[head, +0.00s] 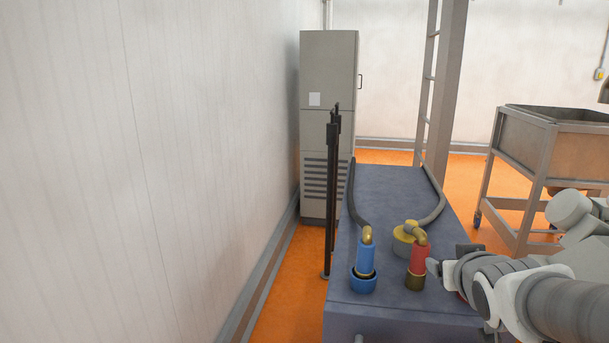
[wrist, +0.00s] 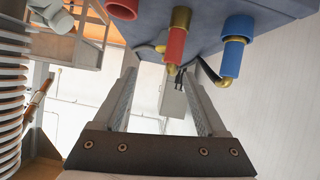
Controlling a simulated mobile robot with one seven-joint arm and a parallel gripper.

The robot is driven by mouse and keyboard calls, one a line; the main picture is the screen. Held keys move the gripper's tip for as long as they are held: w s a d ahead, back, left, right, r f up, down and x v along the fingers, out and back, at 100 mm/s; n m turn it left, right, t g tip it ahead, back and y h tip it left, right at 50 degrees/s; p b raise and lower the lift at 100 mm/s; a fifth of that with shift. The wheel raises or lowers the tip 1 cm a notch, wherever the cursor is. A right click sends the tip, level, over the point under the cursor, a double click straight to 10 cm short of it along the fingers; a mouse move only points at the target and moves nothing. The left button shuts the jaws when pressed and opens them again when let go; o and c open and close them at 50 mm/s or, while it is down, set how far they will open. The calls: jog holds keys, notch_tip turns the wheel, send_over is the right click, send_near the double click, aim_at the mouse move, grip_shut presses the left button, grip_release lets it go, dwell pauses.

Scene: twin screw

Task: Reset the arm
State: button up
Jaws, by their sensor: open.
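My gripper (head: 448,258) reaches in from the right over the blue-grey table and is beside the red connector (head: 418,258), with no hold on it. In the wrist view its two fingers (wrist: 160,76) stand wide apart with nothing between them. The red connector (wrist: 175,45) and the blue connector (wrist: 232,58) show beyond the fingertips there. In the head view the blue connector (head: 366,260) stands upright in a blue ring, left of the red one. Both have brass elbows and dark hoses. Another red part (wrist: 122,8) shows at the wrist view's top edge.
The blue-grey table (head: 390,190) carries the connectors and a yellow-topped fitting (head: 403,242). A grey cabinet (head: 328,70) and black posts (head: 333,190) stand at its far left side. A wheeled metal bin (head: 550,150) is at the right. White wall fills the left.

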jog(key=s+a+g+y+p, duration=0.1)
jog(key=s+a+g, duration=0.2)
jog(key=s, duration=0.6)
jog(key=s+a+n+g+y+p, duration=0.1)
jog(key=s+a+g+y, duration=0.1)
jog(key=s+a, duration=0.6)
jog(key=shift+s+r+g, duration=0.3)
jog(key=shift+s+g, duration=0.05)
jog(key=shift+g, duration=0.25)
